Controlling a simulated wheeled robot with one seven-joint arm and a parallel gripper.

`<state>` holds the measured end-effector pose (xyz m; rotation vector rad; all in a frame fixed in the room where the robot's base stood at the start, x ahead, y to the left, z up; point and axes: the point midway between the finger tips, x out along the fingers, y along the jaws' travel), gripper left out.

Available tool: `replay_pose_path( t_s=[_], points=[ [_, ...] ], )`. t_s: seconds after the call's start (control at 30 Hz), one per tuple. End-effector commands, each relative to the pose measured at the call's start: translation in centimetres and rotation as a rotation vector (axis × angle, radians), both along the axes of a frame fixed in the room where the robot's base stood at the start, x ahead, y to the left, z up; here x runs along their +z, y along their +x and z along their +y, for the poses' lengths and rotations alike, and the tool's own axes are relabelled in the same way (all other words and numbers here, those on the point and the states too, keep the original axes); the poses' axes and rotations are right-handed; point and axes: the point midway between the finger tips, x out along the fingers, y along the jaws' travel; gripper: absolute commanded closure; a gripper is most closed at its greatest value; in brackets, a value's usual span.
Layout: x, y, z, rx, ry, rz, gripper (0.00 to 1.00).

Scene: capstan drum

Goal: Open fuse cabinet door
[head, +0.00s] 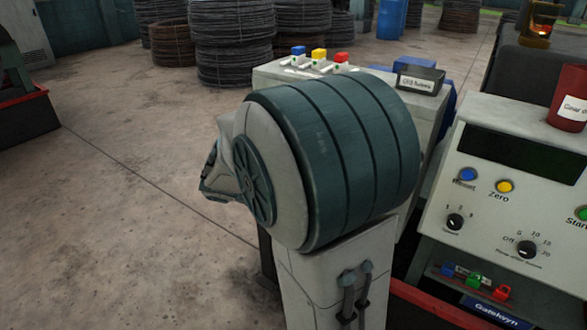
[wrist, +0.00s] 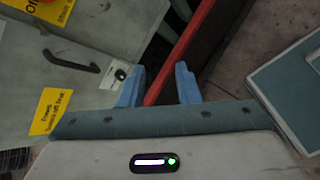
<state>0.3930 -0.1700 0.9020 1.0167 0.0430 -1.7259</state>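The grey fuse cabinet door (wrist: 50,75) shows at the left of the wrist view. It carries a dark bar handle (wrist: 72,62), a small round black lock or knob (wrist: 121,74) to the right of it, and a yellow label (wrist: 52,110) that reads "Fuses" with smaller words below. The door looks closed, though its edges are only partly in view. My gripper (wrist: 158,84) is open, with two blue fingers apart and nothing held between them. The fingers are to the right of the handle and not on it. I cannot make out the door in the head view.
A red rail (wrist: 180,52) runs behind my fingers in the wrist view. In the head view, a control console (head: 510,195) with knobs and buttons stands at the right. A box with coloured switches (head: 320,62) is behind the middle.

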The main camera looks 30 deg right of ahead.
Motion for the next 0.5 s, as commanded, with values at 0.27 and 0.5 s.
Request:
replay_pose_path(
  t_s=[0.27, 0.5],
  points=[
    [-4.2, 9.0, -4.0, 0.320, -0.476, 0.374, 0.70],
    [-4.6, 13.4, -4.1, 0.447, -0.696, 0.528, 0.70]
  ],
)
